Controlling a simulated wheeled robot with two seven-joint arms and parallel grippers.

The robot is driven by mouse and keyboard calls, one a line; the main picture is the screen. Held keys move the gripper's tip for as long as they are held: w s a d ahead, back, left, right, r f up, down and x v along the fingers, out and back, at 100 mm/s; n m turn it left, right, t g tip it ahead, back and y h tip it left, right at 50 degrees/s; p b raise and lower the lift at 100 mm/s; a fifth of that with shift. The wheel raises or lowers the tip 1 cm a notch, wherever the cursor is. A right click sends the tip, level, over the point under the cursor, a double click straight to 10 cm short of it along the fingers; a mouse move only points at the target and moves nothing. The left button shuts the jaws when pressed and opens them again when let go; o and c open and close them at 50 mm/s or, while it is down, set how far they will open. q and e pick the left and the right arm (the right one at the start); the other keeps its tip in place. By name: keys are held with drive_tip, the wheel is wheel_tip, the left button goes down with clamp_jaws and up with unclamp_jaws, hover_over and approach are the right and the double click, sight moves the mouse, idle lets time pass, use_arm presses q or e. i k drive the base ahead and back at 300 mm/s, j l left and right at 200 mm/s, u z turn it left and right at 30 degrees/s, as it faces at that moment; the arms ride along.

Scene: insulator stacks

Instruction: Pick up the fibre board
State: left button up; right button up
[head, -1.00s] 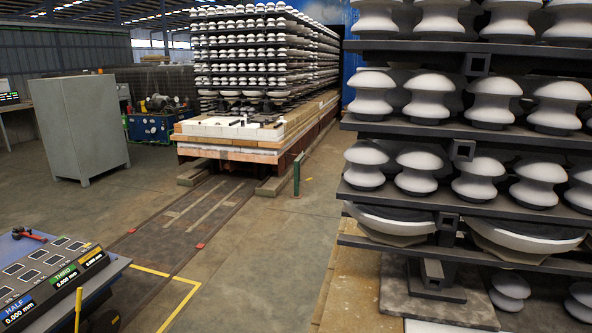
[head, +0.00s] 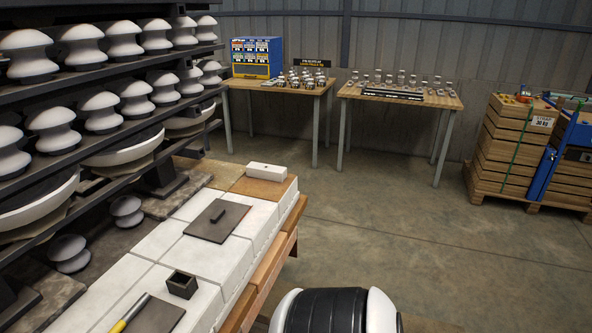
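A thin dark grey-brown square plate (head: 232,214), which looks like the fibre board, lies flat on the white blocks of the kiln car deck in the head view. A small dark bar rests on top of it. A second dark flat piece (head: 158,317) lies nearer, at the bottom of the view, partly cut off by the frame edge. I cannot tell for certain which of the two is the fibre board. Neither of my grippers is in view.
Insulator shelves (head: 115,78) stand left. Two tables (head: 400,95) and wooden crates (head: 507,150) stand behind. The floor between is clear.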

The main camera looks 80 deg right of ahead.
sight(269, 172)
drive_tip(key=z, duration=2.2)
drive_tip(key=i+l+u, duration=0.1)
drive_tip(key=u, duration=0.3)
drive_tip(key=i+l+u, duration=0.1)
drive_tip(key=u, duration=0.25)
drive_tip(key=l+u, duration=0.2)
drive_tip(key=u, duration=0.2)
